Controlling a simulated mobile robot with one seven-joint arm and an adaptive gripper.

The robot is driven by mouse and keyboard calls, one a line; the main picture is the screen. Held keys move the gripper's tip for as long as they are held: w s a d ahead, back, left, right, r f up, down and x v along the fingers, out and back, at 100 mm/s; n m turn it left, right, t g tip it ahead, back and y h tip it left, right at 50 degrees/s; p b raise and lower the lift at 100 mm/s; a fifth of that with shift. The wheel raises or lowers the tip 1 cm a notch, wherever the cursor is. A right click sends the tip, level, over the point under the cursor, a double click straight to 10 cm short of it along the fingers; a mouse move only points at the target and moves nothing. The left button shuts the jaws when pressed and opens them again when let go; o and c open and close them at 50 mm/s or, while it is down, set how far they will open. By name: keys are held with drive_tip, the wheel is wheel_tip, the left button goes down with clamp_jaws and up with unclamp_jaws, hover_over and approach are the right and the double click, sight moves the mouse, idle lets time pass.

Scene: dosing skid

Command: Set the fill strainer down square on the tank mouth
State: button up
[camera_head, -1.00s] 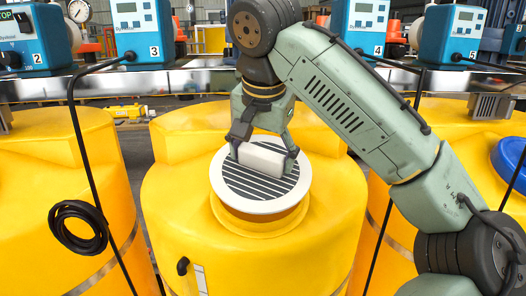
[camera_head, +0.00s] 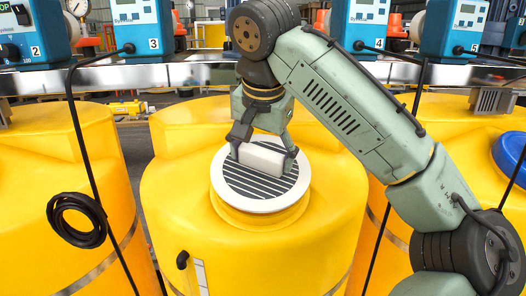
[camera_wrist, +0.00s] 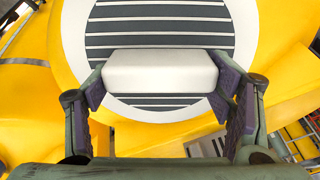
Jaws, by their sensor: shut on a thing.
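The fill strainer (camera_head: 250,185) is a round white ring with dark slats and a white block handle (camera_head: 262,158). My gripper (camera_head: 264,156) is shut on the handle from above, one finger at each end. The strainer covers the tank mouth (camera_head: 258,220), a round yellow neck on top of the middle tank (camera_head: 250,265). The ring looks roughly level and centred over the neck, with little or no gap in front; I cannot tell if it rests fully. The wrist view shows the handle (camera_wrist: 160,72) between both fingers and the slats (camera_wrist: 160,25) behind it. The opening is hidden.
Yellow tanks stand close on the left (camera_head: 75,190) and right (camera_head: 450,150). A blue lid (camera_head: 510,160) is at the right edge. A black hose coil (camera_head: 78,220) hangs at left. A metal rail (camera_head: 180,73) with blue pumps (camera_head: 142,30) crosses behind.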

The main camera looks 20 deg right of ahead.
drive_tip(key=shift+b+x, duration=0.5)
drive_tip(key=shift+x, duration=0.65)
drive_tip(key=o, duration=1.4)
drive_tip(key=shift+c, duration=0.2)
drive_tip(key=v, duration=0.7)
drive_tip(key=shift+s+a+r, duration=0.1)
drive_tip(key=shift+s+r, duration=0.05)
drive_tip(key=shift+r, duration=0.1)
